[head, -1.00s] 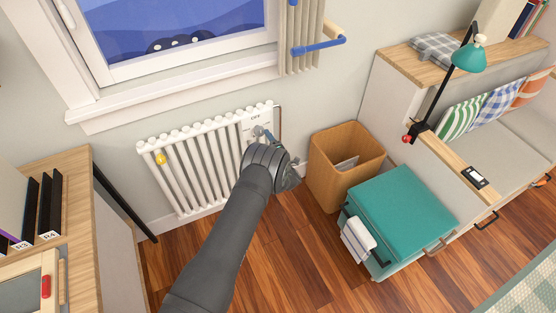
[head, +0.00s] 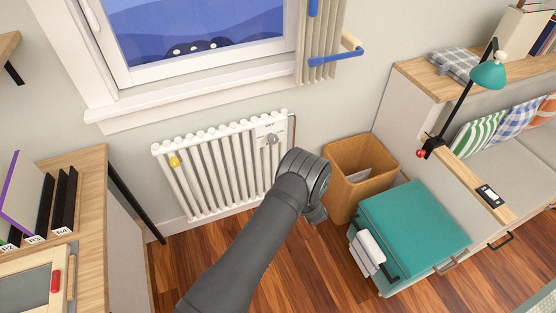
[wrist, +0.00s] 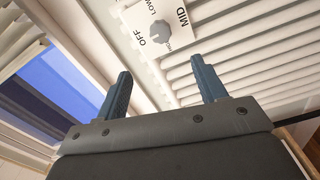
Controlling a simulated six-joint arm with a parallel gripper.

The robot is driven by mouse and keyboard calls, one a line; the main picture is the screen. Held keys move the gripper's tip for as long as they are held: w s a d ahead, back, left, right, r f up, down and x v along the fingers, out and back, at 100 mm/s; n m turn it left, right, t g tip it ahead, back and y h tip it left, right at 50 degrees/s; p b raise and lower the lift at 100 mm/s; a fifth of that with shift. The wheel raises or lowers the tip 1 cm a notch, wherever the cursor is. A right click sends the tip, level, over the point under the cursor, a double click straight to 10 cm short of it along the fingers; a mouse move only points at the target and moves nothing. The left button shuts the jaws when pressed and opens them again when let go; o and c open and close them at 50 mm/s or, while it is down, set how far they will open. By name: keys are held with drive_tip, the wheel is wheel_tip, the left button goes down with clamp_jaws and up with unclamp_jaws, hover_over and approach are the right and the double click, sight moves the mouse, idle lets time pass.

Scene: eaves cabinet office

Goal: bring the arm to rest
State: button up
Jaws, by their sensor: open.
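My gripper (wrist: 160,92) is open, with two dark fingers apart and nothing between them in the wrist view. In the head view my arm reaches up from the bottom, and its wrist hides the gripper. Beyond the fingers in the wrist view is a grey knob (wrist: 161,32) on a white plate marked OFF, LOW and MID. The same knob (head: 272,139) shows in the head view at the upper right of the white radiator (head: 215,165). The gripper is apart from the knob.
A wooden bin (head: 345,200) stands just right of my wrist. A teal-topped cabinet (head: 412,232) with a hanging towel (head: 367,252) is right of the arm. A wooden desk (head: 92,190) stands at the left. A window sill (head: 190,92) runs above the radiator.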

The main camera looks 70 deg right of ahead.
sight(274, 142)
idle(0.3)
drive_tip(key=x, duration=1.7)
drive_tip(key=shift+w+d+f, duration=0.1)
drive_tip(key=shift+w+d, duration=0.1)
drive_tip(key=shift+s+a, duration=0.1)
drive_tip(key=shift+m, duration=1.7)
drive_tip(key=m, duration=0.4)
drive_tip(key=shift+f+m, duration=0.1)
drive_tip(key=shift+m, duration=0.2)
drive_tip(key=m, duration=0.3)
drive_tip(key=shift+m, duration=2.1)
